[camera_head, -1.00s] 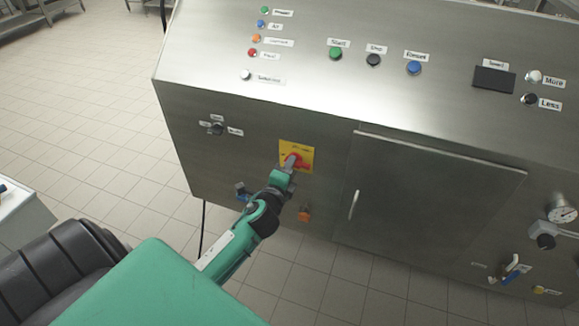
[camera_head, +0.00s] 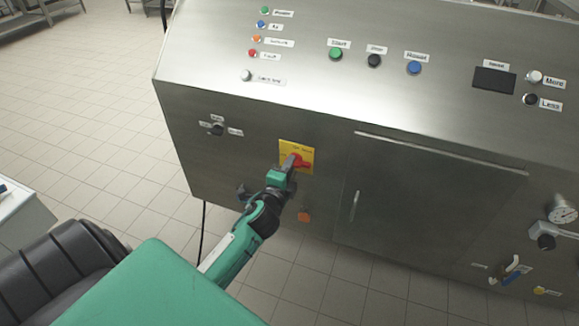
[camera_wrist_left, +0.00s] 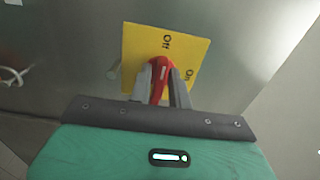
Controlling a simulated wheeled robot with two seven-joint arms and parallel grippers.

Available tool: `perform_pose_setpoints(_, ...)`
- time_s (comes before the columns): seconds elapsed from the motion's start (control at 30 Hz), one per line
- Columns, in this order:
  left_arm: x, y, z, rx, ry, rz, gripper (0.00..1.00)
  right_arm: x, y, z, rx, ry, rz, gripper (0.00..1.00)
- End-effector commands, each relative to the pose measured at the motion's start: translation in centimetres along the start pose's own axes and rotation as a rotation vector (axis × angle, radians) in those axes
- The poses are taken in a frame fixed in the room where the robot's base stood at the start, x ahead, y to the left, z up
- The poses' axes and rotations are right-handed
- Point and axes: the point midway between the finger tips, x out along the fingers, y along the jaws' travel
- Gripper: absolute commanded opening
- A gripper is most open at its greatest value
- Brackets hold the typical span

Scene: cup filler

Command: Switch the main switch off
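The main switch (camera_head: 299,161) is a red rotary handle on a yellow plate marked On and Off, on the front of the steel cabinet. My left gripper (camera_head: 289,161) is at this switch and covers part of it. In the left wrist view the red handle (camera_wrist_left: 158,79) sits between the two grey fingers, which lie close along both its sides and look shut on it. The Off mark is above the handle and the On mark is to its right. My right gripper is in neither view.
A closed cabinet door (camera_head: 430,195) with a handle is right of the switch. An orange knob (camera_head: 304,216) sits just below the switch. A selector knob (camera_head: 216,129) is to the left. Buttons line the sloped panel above. Tiled floor is open at left.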

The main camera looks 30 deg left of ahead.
Motion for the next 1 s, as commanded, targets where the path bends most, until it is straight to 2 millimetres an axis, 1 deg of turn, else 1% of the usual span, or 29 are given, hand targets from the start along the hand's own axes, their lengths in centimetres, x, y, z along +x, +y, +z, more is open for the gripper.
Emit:
perform_pose_setpoints(0.03, 0.0, 0.0, 0.0, 0.000, 0.000, 0.000, 0.29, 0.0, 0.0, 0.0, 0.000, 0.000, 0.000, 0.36)
perform_pose_setpoints(0.07, 0.0, 0.0, 0.0, 0.001, 0.000, 0.000, 0.34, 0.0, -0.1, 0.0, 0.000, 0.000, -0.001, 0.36)
perform_pose_setpoints(0.33, 0.0, 0.0, 0.0, 0.002, 0.001, -0.001, 0.34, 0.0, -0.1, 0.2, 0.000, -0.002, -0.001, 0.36)
perform_pose_setpoints(0.47, -0.7, 0.0, 0.0, 0.001, 0.001, -0.001, 0.34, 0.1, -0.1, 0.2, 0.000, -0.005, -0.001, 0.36)
perform_pose_setpoints(0.57, -1.9, 0.1, 0.0, 0.001, 0.001, 0.000, 0.34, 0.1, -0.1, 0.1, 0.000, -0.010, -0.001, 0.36)
perform_pose_setpoints(0.67, -3.6, 0.2, 0.0, 0.001, 0.000, 0.001, 0.34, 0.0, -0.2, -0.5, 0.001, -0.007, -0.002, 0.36)
perform_pose_setpoints(0.73, -4.9, 0.2, 0.0, 0.001, 0.000, 0.001, 0.34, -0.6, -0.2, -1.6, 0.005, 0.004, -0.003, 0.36)
perform_pose_setpoints(1.0, -9.8, 0.2, 0.0, 0.001, 0.000, 0.002, 0.34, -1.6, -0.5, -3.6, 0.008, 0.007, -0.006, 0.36)
